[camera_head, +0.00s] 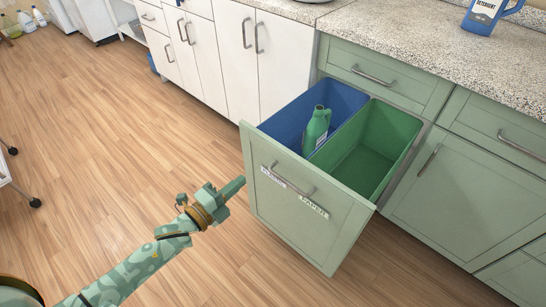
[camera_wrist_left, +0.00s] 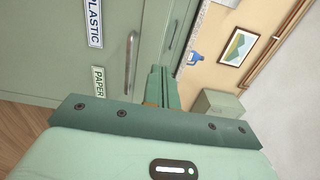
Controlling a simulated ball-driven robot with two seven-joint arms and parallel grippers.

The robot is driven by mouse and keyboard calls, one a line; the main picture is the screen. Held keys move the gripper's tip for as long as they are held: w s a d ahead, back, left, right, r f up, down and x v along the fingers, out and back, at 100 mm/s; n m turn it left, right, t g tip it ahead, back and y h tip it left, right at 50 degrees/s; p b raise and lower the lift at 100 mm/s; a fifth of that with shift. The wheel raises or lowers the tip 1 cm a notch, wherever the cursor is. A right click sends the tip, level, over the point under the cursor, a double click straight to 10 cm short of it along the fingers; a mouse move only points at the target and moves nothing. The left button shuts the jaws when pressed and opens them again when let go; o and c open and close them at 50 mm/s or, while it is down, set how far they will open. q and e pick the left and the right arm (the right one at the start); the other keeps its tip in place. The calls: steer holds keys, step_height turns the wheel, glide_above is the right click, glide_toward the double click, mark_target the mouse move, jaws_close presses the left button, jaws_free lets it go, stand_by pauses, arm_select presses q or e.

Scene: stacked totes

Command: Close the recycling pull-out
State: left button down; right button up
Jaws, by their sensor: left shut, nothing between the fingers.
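The recycling pull-out (camera_head: 300,218) stands open, its green front panel well out from the cabinet. It carries a metal bar handle (camera_head: 292,182) and labels reading PLASTIC and PAPER. Inside are a blue bin (camera_head: 285,122) holding a green bottle (camera_head: 316,130), and an empty-looking green bin (camera_head: 378,150). My left gripper (camera_head: 236,187) is shut and empty, just left of the panel's upper left edge; whether it touches cannot be told. In the left wrist view the panel front (camera_wrist_left: 55,50), the handle (camera_wrist_left: 131,62) and the shut fingers (camera_wrist_left: 165,85) show. My right gripper is not in view.
White cabinets (camera_head: 230,50) stand left of the pull-out, green cabinets (camera_head: 460,190) right. A blue detergent jug (camera_head: 484,15) stands on the speckled counter (camera_head: 420,40). The wooden floor (camera_head: 110,130) before the panel is clear; a wheeled cart (camera_head: 8,165) shows at far left.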

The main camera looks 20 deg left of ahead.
arm_select(q)
steer(key=b, duration=0.4)
glide_toward(278, 150)
steer(key=x, duration=0.5)
steer(key=shift+w+d+f, duration=0.1)
steer(key=shift+f, duration=0.05)
steer(key=shift+b+x, duration=0.3)
steer(key=shift+x, duration=0.5)
steer(key=shift+r, duration=0.2)
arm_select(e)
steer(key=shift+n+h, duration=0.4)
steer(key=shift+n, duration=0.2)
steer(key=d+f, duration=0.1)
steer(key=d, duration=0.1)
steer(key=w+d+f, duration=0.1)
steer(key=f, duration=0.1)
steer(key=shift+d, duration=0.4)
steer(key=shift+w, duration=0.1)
